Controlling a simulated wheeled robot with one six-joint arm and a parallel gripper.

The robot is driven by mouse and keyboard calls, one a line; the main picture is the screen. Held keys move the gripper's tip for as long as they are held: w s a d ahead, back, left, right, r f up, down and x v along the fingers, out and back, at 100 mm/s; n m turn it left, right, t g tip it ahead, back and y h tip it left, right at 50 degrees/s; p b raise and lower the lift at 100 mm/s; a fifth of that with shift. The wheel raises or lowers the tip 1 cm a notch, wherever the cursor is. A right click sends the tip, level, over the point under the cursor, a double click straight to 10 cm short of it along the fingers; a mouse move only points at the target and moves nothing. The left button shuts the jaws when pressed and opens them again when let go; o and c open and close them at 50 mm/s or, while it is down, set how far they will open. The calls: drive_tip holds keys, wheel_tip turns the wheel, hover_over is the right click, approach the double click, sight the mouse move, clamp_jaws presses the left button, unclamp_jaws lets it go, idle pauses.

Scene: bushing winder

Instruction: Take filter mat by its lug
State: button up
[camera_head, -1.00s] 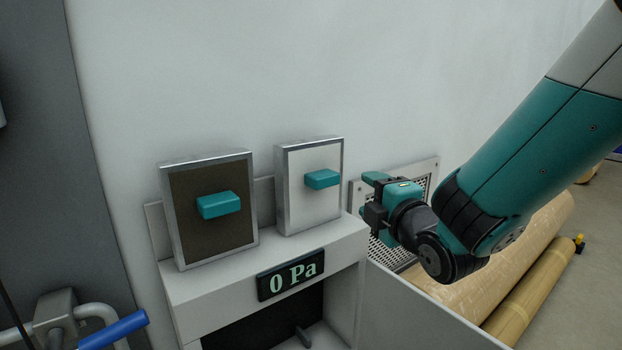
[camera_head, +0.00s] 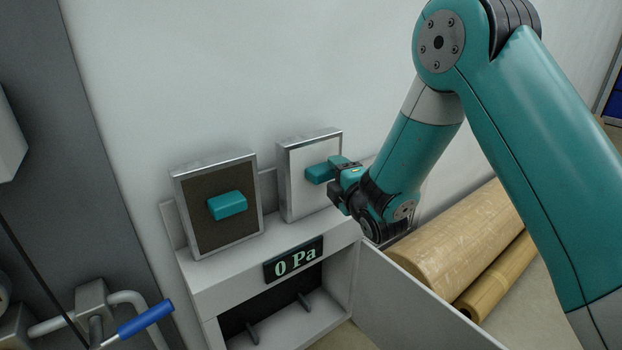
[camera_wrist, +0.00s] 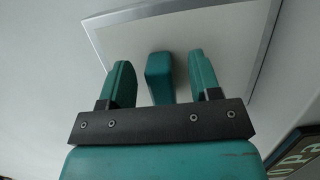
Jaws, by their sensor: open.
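Two framed filter mats stand side by side on the cabinet: a brown one (camera_head: 190,192) on the left and a white one (camera_head: 298,195) on the right. Each has a teal lug on its front. My gripper (camera_head: 338,177) is open at the white mat's lug (camera_head: 319,174). In the wrist view, this lug (camera_wrist: 160,78) shows between the two fingers, with a gap on each side. The brown mat's lug (camera_head: 227,205) is free. My gripper hides part of the white mat's right side in the head view.
The grey cabinet (camera_head: 228,285) has a "0 Pa" display (camera_head: 293,260) and an open compartment below, with its door (camera_head: 415,305) swung out right. Brown rolls (camera_head: 455,240) lie at the right. A blue-handled lever (camera_head: 146,318) is at lower left.

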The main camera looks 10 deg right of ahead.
drive_tip(key=shift+w+r+p, duration=0.35)
drive_tip(key=shift+w+p, duration=0.05)
drive_tip(key=shift+w, duration=0.2)
drive_tip(key=shift+w+a+f, duration=0.15)
drive_tip(key=shift+w+f, duration=0.1)
drive_tip(key=shift+w, duration=0.1)
clamp_jaws()
